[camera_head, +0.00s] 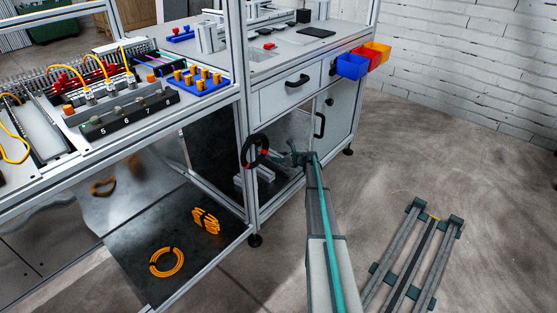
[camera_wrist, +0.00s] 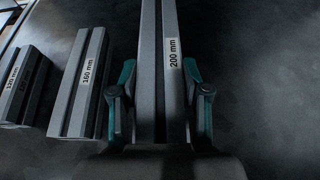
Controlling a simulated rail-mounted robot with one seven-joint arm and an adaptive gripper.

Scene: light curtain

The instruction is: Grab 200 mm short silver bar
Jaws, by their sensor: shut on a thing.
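In the wrist view, a silver-grey bar (camera_wrist: 149,50) labelled "200 mm" runs up the middle of the picture. My gripper (camera_wrist: 162,100) has one teal and black finger on each side of this bar and is shut on it. The bar's far end is cut off by the top of the view, and its near end is at my gripper's palm. In the head view, my arm reaches into the open space under the bench, and the fingers and the bar are too small to make out.
A "160 mm" bar (camera_wrist: 80,90) and a shorter labelled bar (camera_wrist: 22,85) lie to the left. In the head view, metal frame posts (camera_head: 239,120) stand close to my arm. Orange rings (camera_head: 166,263) lie on the dark lower shelf. A rack of long profiles (camera_head: 400,265) lies on the floor at right.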

